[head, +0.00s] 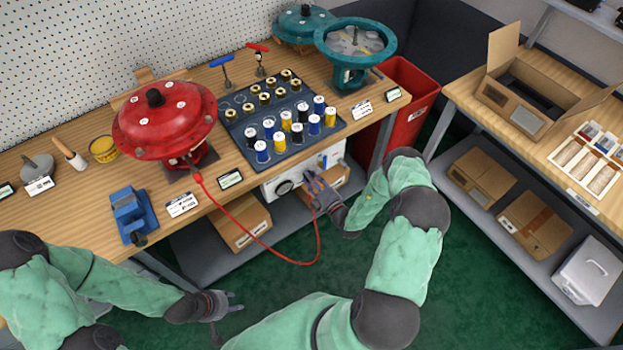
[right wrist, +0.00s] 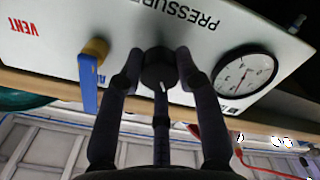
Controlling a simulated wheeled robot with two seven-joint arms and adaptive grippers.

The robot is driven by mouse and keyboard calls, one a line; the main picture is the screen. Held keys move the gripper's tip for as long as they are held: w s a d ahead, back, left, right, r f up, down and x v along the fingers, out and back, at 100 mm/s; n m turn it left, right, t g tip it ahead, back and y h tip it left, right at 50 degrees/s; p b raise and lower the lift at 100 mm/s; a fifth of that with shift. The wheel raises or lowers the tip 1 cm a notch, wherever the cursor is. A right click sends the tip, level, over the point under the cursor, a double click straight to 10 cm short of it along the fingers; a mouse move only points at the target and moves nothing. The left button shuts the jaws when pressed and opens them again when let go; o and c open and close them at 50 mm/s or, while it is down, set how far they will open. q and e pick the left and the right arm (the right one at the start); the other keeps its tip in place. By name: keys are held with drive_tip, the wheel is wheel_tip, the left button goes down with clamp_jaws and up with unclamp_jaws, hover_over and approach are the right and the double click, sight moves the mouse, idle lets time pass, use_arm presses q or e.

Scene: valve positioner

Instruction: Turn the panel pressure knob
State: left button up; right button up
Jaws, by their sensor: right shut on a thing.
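The white panel (head: 327,157) sits under the front edge of the workbench; in the right wrist view its face (right wrist: 45,60) carries the words PRESSURE and VENT. The black pressure knob (right wrist: 158,66) has a white mark and stands between my right fingers. My right gripper (right wrist: 160,72) is shut on the knob; in the head view the gripper (head: 314,185) reaches the panel front and hides the knob. A round gauge (right wrist: 247,77) is beside the knob. My left gripper (head: 232,302) is empty and looks open, low over the green floor.
A blue lever (right wrist: 90,82) is on the other side of the knob. A red hose (head: 258,248) hangs in a loop from the red actuator (head: 165,122). The bench holds a blue vise (head: 131,212) and a dark tray (head: 290,148) of parts. A cardboard box (head: 240,222) is below.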

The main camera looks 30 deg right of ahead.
drive_tip(key=shift+s+a+f, duration=0.1)
drive_tip(key=shift+a, duration=0.3)
drive_tip(key=o, duration=1.2)
drive_tip(key=shift+c, duration=0.2)
drive_tip(key=shift+d, duration=0.15)
drive_tip(key=s, duration=1.2)
drive_tip(key=shift+d, duration=0.45)
